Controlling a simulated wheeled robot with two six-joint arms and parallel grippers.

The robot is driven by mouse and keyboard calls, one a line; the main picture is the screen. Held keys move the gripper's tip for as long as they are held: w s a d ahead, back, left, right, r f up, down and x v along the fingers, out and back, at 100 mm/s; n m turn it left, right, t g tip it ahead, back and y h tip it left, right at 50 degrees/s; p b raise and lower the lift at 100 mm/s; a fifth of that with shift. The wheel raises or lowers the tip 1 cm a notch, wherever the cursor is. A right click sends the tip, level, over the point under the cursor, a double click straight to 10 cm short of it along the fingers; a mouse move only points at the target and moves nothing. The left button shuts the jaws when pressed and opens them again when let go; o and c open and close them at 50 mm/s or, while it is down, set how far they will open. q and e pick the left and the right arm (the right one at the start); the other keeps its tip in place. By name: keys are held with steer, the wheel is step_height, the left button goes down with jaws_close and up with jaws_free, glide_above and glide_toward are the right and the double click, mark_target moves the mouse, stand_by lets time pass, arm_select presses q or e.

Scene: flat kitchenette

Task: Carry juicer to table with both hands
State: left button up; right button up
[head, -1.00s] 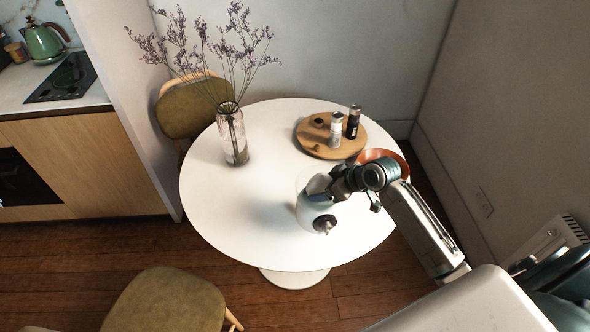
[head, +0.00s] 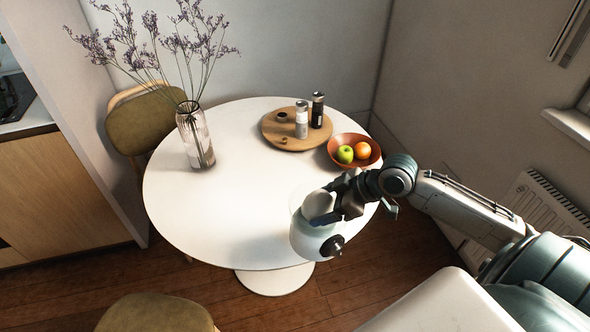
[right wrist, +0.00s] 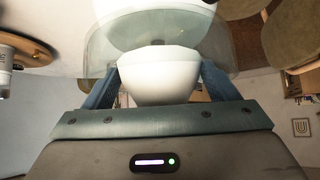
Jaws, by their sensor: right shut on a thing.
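The juicer (head: 309,240) is white with a clear upper part and a dark knob on its front side. In the head view it is at the near right edge of the round white table (head: 230,215). My right gripper (head: 325,205) is shut on its upper white part. The right wrist view shows that white part (right wrist: 158,78) between the two fingers, with the clear bowl (right wrist: 100,45) around it. Whether the juicer's base touches the table top cannot be told. My left gripper is not in view.
A glass vase (head: 195,140) with purple flowers stands on the table's left. A wooden tray (head: 272,133) with bottles is at the back, beside an orange bowl (head: 336,142) of fruit. Chairs (head: 155,312) stand near and behind the table. The table's middle is clear.

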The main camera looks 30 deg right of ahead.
steer(key=w+d+f+p, duration=0.2)
steer(key=w, duration=0.5)
steer(key=w+d+f+p, duration=0.2)
steer(key=w+d+p, duration=0.1)
steer(key=w, duration=0.4)
steer(key=shift+w+d+f+p, duration=0.15)
steer(key=shift+d+f+p, duration=0.15)
steer(key=shift+p, duration=0.05)
steer(key=o, duration=1.8)
steer(key=shift+f, duration=0.2)
steer(key=shift+o, duration=0.9)
steer(key=shift+s+a+r, duration=0.1)
steer(key=shift+s, duration=0.15)
